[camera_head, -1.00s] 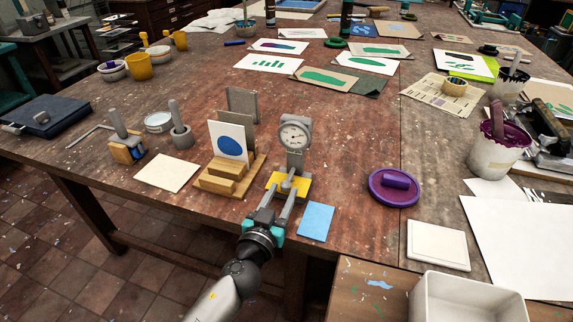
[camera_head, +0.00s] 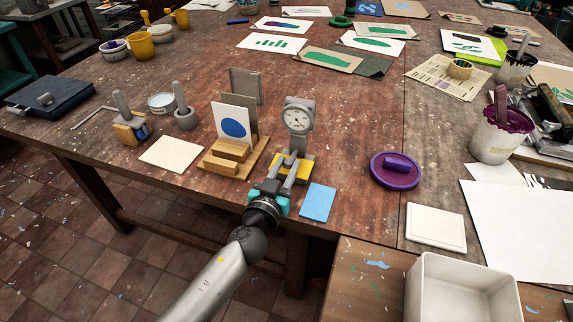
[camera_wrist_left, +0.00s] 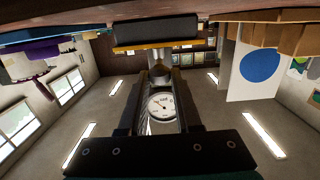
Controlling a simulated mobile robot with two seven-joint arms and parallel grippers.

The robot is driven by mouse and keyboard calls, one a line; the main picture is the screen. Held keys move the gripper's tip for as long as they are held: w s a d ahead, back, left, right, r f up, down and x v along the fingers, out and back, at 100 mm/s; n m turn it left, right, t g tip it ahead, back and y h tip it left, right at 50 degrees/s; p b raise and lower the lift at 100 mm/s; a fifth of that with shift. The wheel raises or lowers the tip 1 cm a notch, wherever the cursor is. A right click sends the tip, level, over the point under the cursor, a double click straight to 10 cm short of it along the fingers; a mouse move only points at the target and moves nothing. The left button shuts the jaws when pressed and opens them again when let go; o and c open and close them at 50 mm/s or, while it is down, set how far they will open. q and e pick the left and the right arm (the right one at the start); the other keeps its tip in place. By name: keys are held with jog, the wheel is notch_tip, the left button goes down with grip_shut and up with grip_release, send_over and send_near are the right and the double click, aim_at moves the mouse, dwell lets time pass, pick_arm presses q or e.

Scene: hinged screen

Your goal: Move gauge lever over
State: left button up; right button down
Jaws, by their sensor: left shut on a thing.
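The gauge (camera_head: 297,117) has a round white dial and stands upright on a grey post over a yellow base (camera_head: 303,178) near the table's front edge. My left gripper (camera_head: 284,170) reaches in from the front, low over the base, with its fingers closed on the grey gauge lever, which they mostly hide. In the left wrist view the dial (camera_wrist_left: 161,106) shows between dark gripper parts, with a short grey cylinder and a yellow strip (camera_wrist_left: 165,47) beside it. The dial's reading is too small to tell. My right gripper is not in view.
A wooden holder (camera_head: 225,166) with a blue-dotted card (camera_head: 233,123) stands close left of the gauge. A blue card (camera_head: 318,202) lies just right of the base. A purple lid (camera_head: 396,172) lies farther right.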

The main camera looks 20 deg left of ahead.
pick_arm(q)
jog(key=shift+w+r, duration=0.15)
jog(key=shift+r, duration=0.2)
jog(key=shift+w+r+p, duration=0.3)
jog(key=shift+r+p, duration=0.35)
jog(key=shift+r, duration=0.15)
jog(key=shift+w+r+p, duration=0.2)
jog(key=shift+r+p, duration=0.15)
jog(key=shift+w+r+p, duration=0.3)
grip_shut()
jog(key=shift+w+r+p, duration=0.6)
jog(key=shift+r, duration=0.05)
grip_release()
